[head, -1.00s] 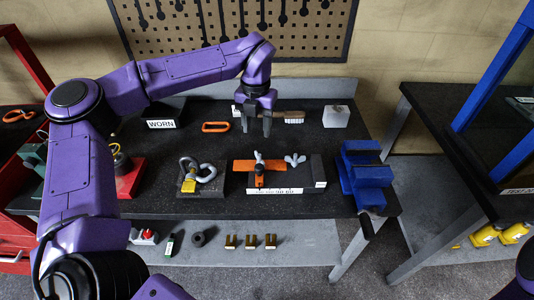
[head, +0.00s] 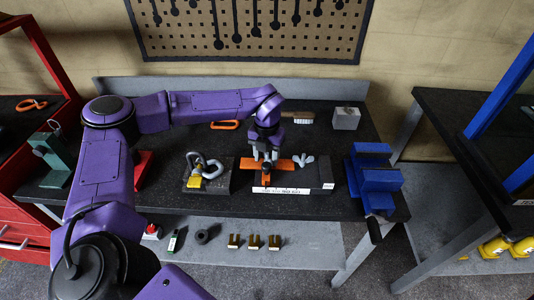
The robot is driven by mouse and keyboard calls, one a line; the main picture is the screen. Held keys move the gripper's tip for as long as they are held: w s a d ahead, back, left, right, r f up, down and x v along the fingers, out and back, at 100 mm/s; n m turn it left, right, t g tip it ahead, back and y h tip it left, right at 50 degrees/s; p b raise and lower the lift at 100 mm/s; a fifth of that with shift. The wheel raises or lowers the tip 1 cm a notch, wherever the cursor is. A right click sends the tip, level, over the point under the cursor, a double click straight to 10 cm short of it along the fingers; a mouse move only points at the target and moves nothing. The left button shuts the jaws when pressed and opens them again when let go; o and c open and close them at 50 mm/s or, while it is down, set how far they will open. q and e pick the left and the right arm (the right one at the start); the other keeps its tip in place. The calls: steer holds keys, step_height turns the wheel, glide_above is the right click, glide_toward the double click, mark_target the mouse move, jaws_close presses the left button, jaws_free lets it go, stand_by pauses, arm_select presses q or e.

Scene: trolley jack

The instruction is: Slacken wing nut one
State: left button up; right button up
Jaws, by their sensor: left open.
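A dark fixture block (head: 318,174) with a white label strip on its front edge sits on the bench. An orange bar (head: 250,164) lies across it, with a dark knob (head: 267,173) at its middle. A silver wing nut (head: 303,160) shows at the right end of the bar. Another wing nut stood near the bar's middle and is now mostly hidden by my left gripper (head: 265,154). My left gripper points down, open, right over that hidden nut; I cannot tell if it touches it. No numbering of the nuts is legible. My right gripper is out of view.
A padlock and shackle (head: 206,167) on a dark block stand left of the fixture. A blue vise (head: 374,178) stands close on its right. The bench front is clear.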

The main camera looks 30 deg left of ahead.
mark_target(267, 159)
arm_select(q)
steer(key=shift+w+f, duration=0.1)
jaws_close()
stand_by(1.2)
jaws_free()
step_height(267, 159, up, 11)
steer(key=b, duration=0.2)
steer(key=shift+f, duration=0.15)
